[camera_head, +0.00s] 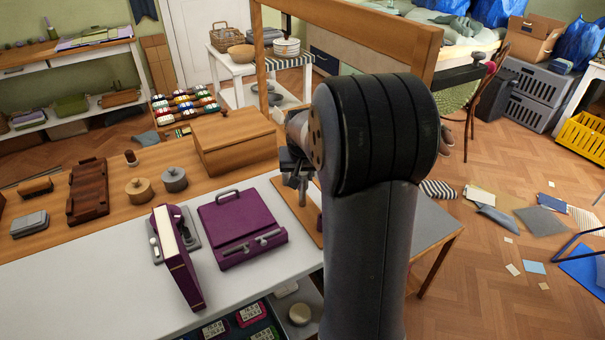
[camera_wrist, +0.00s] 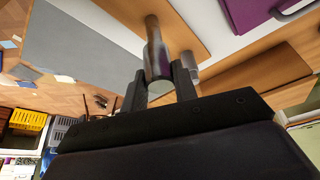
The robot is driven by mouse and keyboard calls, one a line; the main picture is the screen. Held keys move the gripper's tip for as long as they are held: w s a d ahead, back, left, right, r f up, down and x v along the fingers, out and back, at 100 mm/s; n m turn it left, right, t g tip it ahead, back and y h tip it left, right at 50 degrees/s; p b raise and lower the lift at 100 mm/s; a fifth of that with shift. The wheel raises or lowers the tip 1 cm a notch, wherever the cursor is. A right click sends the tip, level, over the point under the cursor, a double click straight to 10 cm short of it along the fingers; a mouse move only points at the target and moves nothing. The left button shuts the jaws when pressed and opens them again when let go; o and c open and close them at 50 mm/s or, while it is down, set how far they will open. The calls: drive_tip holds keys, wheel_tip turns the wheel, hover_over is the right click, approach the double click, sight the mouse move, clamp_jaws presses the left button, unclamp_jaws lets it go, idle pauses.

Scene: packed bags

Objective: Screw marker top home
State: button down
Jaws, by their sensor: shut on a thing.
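My gripper (camera_head: 296,172) is over the wooden board (camera_head: 285,203) at the right end of the worktable. In the wrist view my gripper (camera_wrist: 162,85) has its two dark fingers closed on a shiny grey cylinder (camera_wrist: 157,62), which looks like the marker top. A narrower grey-brown length (camera_wrist: 152,28) continues from it over the board; I cannot tell whether the two are joined. A short pale silver cylinder (camera_wrist: 189,60) shows just beside the right finger. In the head view my arm hides much of the board and the held piece.
A purple case (camera_head: 240,228) and a tall purple book-like block (camera_head: 178,265) stand left of the board. A wooden box (camera_head: 232,145) is behind it. Two round lidded pots (camera_head: 139,191) (camera_head: 174,180) stand further left. A wooden beam (camera_head: 370,35) crosses behind my arm.

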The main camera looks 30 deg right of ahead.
drive_tip(key=shift+m+g+h+b, duration=0.4)
drive_tip(key=shift+m+h, duration=0.1)
drive_tip(key=shift+m, duration=1.2)
drive_tip(key=shift+m+g+h+b, duration=0.3)
drive_tip(key=shift+m+h+b, duration=0.15)
drive_tip(key=shift+m, duration=1.25)
drive_tip(key=shift+m+g+h, duration=0.35)
drive_tip(key=shift+m+g, duration=0.35)
drive_tip(key=shift+m, duration=1)
